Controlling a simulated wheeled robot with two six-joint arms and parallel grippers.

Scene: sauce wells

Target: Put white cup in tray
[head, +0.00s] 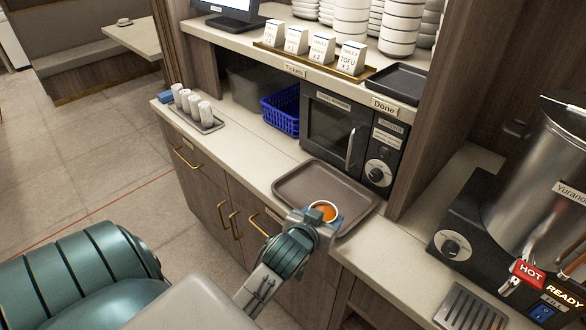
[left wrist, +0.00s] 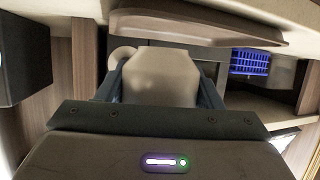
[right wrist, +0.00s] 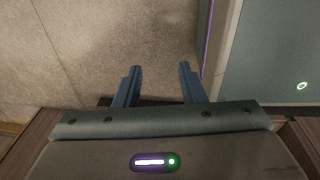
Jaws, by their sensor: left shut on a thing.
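A white cup (head: 323,211) with orange sauce in it is in my left gripper (head: 325,218), just at the front edge of the brown tray in the head view. In the left wrist view the pale cup (left wrist: 160,76) fills the space between the two fingers, which are shut on it. The brown tray (head: 296,186) lies on the counter and looks empty; its underside and rim (left wrist: 195,22) show beyond the cup in the left wrist view. My right gripper (right wrist: 158,72) is open and empty, above the floor.
A black microwave (head: 330,127) stands behind the tray, with a blue basket (head: 282,110) to its left. A small tray of white cylinders (head: 205,124) is at the counter's left end. A large steel pot (head: 540,185) on a black heater is at the right.

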